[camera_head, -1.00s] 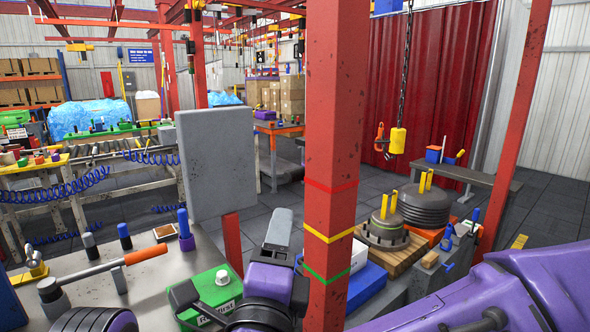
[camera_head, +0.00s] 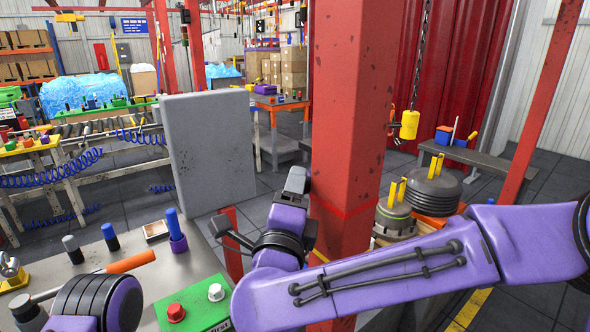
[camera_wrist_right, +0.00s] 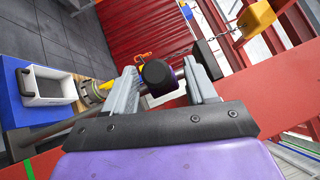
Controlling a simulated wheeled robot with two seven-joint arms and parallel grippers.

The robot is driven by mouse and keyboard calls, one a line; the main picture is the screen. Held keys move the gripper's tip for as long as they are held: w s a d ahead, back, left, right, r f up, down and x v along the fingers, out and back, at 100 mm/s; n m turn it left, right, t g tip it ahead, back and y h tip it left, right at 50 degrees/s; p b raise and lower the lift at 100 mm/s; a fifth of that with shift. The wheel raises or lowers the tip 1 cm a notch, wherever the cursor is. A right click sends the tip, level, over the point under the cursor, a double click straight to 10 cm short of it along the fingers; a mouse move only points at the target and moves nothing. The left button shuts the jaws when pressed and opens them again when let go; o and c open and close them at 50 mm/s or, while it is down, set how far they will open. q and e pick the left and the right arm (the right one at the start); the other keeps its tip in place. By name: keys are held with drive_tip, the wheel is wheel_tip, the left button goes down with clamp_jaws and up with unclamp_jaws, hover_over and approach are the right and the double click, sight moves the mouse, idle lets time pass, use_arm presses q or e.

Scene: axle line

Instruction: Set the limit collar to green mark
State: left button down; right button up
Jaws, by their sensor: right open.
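The red post (camera_head: 355,110) stands upright in the middle of the head view. The collar is not clearly visible in the head view. My left gripper is out of view.
A grey panel (camera_head: 208,150) stands left of the post. A metal bench (camera_head: 130,262) at lower left holds an orange-handled tool (camera_head: 128,262) and a green button box (camera_head: 195,308). Weights with yellow handles (camera_head: 432,192) and a hanging yellow hook block (camera_head: 410,124) are at right.

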drive_tip(key=x, duration=0.3)
drive_tip(key=shift+w+f+p, duration=0.2)
drive_tip(key=shift+w+p, duration=0.05)
drive_tip(key=shift+p, duration=0.15)
drive_tip(key=shift+s+a+r, duration=0.1)
drive_tip(key=shift+s, duration=0.15)
clamp_jaws()
wheel_tip(320, 180, down, 22)
drive_tip(key=b, duration=1.8)
unclamp_jaws()
drive_tip(key=shift+w, duration=0.1)
